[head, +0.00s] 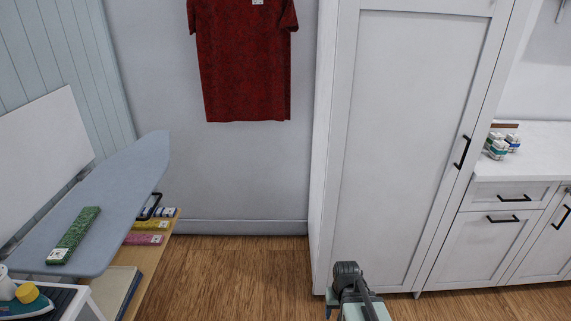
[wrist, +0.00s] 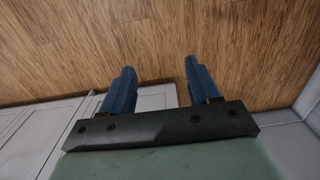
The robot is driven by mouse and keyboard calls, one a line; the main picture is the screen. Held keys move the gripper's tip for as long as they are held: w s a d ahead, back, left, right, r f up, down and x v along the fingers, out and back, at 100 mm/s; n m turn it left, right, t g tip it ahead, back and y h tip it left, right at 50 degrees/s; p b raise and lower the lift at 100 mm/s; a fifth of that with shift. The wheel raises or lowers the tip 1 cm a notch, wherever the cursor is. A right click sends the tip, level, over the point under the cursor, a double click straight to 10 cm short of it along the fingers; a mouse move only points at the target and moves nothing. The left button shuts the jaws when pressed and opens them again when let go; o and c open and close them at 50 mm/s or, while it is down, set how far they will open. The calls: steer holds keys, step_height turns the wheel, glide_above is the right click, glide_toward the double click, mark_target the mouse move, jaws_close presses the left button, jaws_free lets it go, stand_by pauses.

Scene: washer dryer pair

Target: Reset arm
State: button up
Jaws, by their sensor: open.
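My gripper (wrist: 158,72) shows in the wrist view with its two blue fingers spread apart. It is open, and nothing is between the fingers. Beyond the fingertips there is only the wood floor (wrist: 60,50). In the head view part of my arm shows at the bottom, in front of the tall white cabinet. The fingers cannot be made out in the head view.
The tall white cabinet (head: 415,130) stands close beyond my arm. A counter (head: 540,150) with small bottles (head: 500,146) is at right. The floor (head: 230,275) between is clear.

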steer(key=s+f+g, duration=0.3)
steer(key=s+f, duration=0.7)
steer(key=s, duration=0.4)
steer(key=s+f+g, duration=0.3)
steer(key=s+f, duration=0.6)
steer(key=s, duration=0.6)
steer(key=shift+f+g, duration=0.4)
